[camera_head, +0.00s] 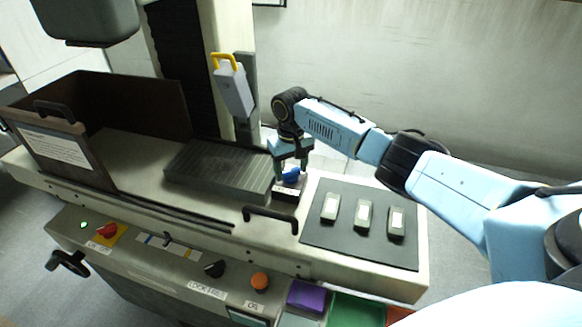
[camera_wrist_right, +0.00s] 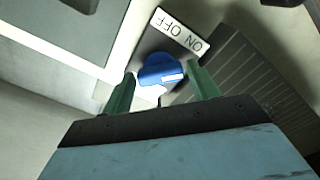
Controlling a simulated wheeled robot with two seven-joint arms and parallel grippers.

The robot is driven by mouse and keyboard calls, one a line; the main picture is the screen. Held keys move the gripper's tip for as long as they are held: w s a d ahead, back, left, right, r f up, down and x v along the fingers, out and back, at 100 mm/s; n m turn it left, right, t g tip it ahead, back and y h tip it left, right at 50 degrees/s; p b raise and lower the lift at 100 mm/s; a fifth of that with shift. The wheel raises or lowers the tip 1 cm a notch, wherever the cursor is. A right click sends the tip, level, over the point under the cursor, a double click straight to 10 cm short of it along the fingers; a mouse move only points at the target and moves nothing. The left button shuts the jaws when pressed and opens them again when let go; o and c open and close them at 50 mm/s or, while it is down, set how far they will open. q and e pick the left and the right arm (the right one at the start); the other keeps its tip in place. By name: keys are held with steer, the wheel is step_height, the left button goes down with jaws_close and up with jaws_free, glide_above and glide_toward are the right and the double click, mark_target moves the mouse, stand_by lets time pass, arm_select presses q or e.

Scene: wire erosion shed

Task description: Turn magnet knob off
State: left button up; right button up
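The blue magnet knob (camera_head: 291,175) sits on a small dark plate at the right end of the ribbed magnet chuck (camera_head: 215,170). My right gripper (camera_head: 291,169) is over the knob from above. Its green fingers (camera_wrist_right: 162,76) are open, one on each side of the knob. A narrow gap seems to show at each finger; contact is hard to tell. My left gripper is not in view.
A dark mat (camera_head: 345,248) with several small pale blocks lies right of the knob. A black handle (camera_head: 270,219) stands in front. A grey box with a yellow handle (camera_head: 233,87) is behind. An open brown guard (camera_head: 130,110) is at left. Control switches line the front panel.

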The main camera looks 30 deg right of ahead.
steer(key=c, duration=0.6)
steer(key=shift+c, duration=0.2)
steer(key=n+p, duration=0.2)
steer(key=n, duration=0.1)
steer(key=shift+r+p, duration=0.15)
steer(key=shift+p, duration=0.2)
steer(key=n+p, duration=0.1)
steer(key=n, duration=0.3)
steer(key=n+p, duration=0.1)
steer(key=n, duration=0.9)
steer(key=shift+w+n, duration=0.1)
steer(key=shift+n, duration=0.3)
